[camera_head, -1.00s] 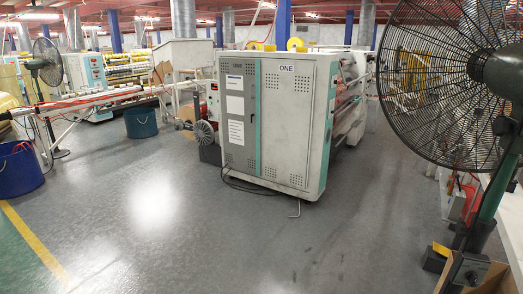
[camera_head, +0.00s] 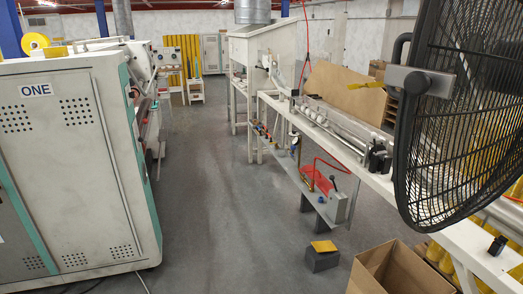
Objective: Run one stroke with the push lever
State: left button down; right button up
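A grey box with a short dark upright lever (camera_head: 333,181) stands at the end of a low shelf under the long white bench, right of the picture's middle. The lever looks roughly upright. I cannot tell for sure that this is the push lever. A red part (camera_head: 317,179) lies beside it on the shelf. On the floor in front is a dark block (camera_head: 322,262) with a yellow top. Neither of my grippers is in view.
A white cabinet marked ONE (camera_head: 75,165) fills the left. A large black fan (camera_head: 455,110) blocks much of the right. An open cardboard box (camera_head: 395,272) stands at the bottom right. The long white bench (camera_head: 335,140) runs back. The grey floor (camera_head: 225,225) between is clear.

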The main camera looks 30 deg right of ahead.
aim_at(332, 178)
jog(key=i+z, duration=0.2)
jog(key=i, duration=0.45)
jog(key=i+z, duration=0.2)
jog(key=i, duration=0.4)
jog(key=i+j+z, duration=0.2)
jog(key=i, duration=0.45)
jog(key=i+z, duration=0.4)
jog(key=i+j+z, duration=0.1)
jog(key=z, duration=0.3)
jog(key=i+j+z, duration=0.2)
jog(key=i+z, duration=0.2)
jog(key=i+j+z, duration=0.2)
jog(key=z, duration=0.2)
jog(key=i+j+z, duration=0.2)
jog(key=j+z, duration=0.2)
jog(key=i+j+z, duration=0.25)
jog(key=j, duration=0.2)
jog(key=j+z, duration=0.25)
jog(key=j, duration=0.2)
jog(key=i+j+z, duration=0.25)
jog(key=j, duration=0.25)
jog(key=k+l, duration=0.05)
jog(key=k, duration=0.05)
